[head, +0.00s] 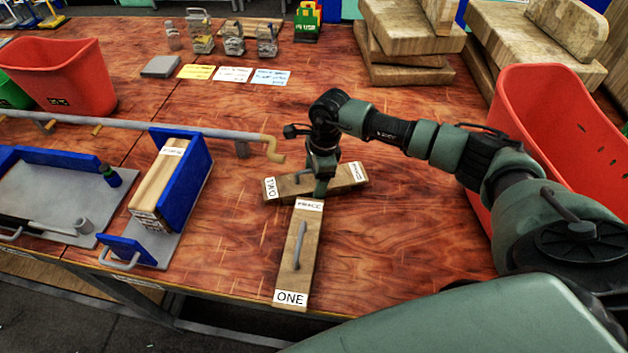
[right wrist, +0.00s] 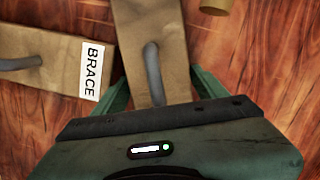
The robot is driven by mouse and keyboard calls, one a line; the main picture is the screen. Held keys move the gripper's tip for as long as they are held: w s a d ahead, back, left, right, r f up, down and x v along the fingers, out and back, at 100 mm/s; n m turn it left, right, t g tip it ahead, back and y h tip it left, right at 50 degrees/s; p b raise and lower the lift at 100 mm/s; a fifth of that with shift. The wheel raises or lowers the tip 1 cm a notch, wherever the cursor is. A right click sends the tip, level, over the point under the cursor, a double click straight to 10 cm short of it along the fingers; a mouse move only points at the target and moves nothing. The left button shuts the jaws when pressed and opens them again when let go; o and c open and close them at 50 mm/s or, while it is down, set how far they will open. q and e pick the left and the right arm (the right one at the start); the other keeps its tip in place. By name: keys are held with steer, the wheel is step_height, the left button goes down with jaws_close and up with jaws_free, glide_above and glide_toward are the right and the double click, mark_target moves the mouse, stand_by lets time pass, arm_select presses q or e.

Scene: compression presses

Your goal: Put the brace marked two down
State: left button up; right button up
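The brace marked two (head: 347,174) is a wooden block lying flat on the table, with TWO on its left end and BRACE on its right. My right gripper (head: 320,188) is low over its middle. In the right wrist view, my right gripper (right wrist: 158,90) has its green fingers apart on either side of this brace (right wrist: 145,20), and the grey handle (right wrist: 152,72) stands between them untouched. The brace marked one (head: 304,250) lies in front, its BRACE end very close to brace two; I cannot tell if they touch. My left gripper is out of view.
A blue press (head: 193,190) holding wooden boards stands at left, with a long rod and crank (head: 272,148) reaching near brace two. Red bins (head: 65,75) (head: 550,120) flank the table. Wood slabs (head: 410,30) and coloured cards (head: 233,74) are behind. The table right of brace one is clear.

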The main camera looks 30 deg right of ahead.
steer(key=shift+r, duration=0.3)
steer(key=shift+d+r, duration=0.1)
steer(key=shift+r, duration=0.2)
steer(key=r+b, duration=0.1)
steer(key=r, duration=0.2)
steer(key=d+r, duration=0.1)
steer(key=r, duration=0.3)
steer(key=r+b, duration=0.1)
steer(key=r, duration=0.3)
steer(key=shift+s+d+b, duration=0.25)
steer(key=shift+d+b, duration=0.05)
steer(key=shift+b, duration=0.05)
